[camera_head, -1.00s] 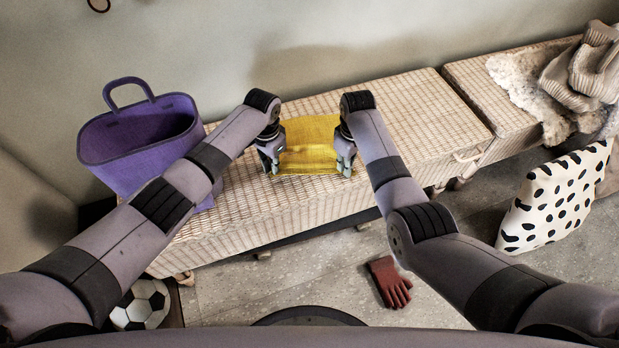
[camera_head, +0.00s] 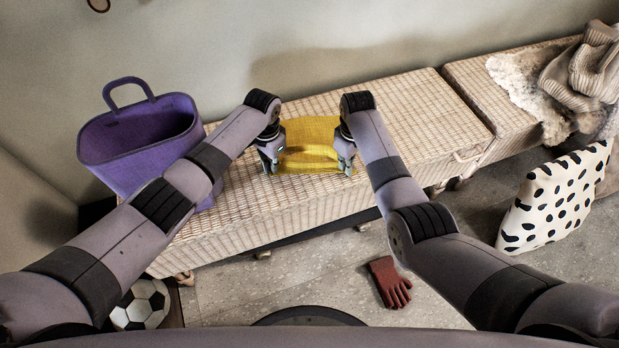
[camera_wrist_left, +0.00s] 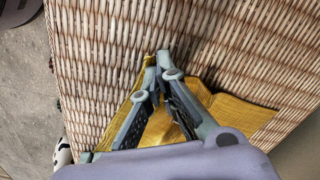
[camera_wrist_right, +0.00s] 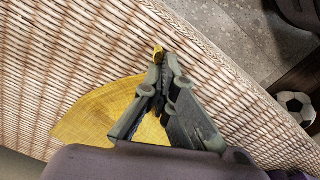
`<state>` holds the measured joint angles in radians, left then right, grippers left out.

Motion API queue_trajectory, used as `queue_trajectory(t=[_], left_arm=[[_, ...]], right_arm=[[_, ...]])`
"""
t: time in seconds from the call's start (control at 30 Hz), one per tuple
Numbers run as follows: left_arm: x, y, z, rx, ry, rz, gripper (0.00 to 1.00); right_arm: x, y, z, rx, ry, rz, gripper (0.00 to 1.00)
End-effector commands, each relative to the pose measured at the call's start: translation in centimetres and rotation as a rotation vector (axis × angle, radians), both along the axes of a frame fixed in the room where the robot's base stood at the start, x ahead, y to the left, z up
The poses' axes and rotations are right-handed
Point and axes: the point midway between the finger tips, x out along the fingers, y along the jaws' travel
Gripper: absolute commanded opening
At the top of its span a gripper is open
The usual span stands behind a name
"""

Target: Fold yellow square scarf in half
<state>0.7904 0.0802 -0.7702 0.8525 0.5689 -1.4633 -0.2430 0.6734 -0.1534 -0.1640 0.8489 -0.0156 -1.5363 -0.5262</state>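The yellow scarf (camera_head: 312,130) lies on the wicker bench top, with a shadowed crease across it between my grippers. My left gripper (camera_head: 272,168) is at its left front side, and my right gripper (camera_head: 347,170) is at its right front side. In the left wrist view, the left fingertips (camera_wrist_left: 163,60) are together with a bit of yellow cloth between them. The right wrist view shows the right fingertips (camera_wrist_right: 163,55) together on a small piece of the cloth. The scarf spreads behind the fingers in both wrist views (camera_wrist_left: 245,115) (camera_wrist_right: 95,115). My fingers hide parts of its side edges.
A purple bag (camera_head: 130,150) stands at the bench's left end. The wicker bench (camera_head: 420,120) is bare to the right of the scarf. A second bench holds a fluffy throw (camera_head: 520,85). A spotted cushion (camera_head: 550,200), a red glove (camera_head: 388,283) and a ball (camera_head: 140,305) are on the floor.

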Motion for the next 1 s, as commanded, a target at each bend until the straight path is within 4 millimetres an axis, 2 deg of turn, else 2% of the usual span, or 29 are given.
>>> queue_trajectory(t=[0.43,1.0], left_arm=[[-0.1,0.2,0.1,0.005,0.004,0.002,0.0],[-0.1,0.0,4.4,0.001,0.001,0.0,0.0]], right_arm=[[-0.1,-0.2,0.1,-0.004,0.004,-0.001,0.0],[0.0,0.0,4.4,-0.001,0.001,0.0,0.0]])
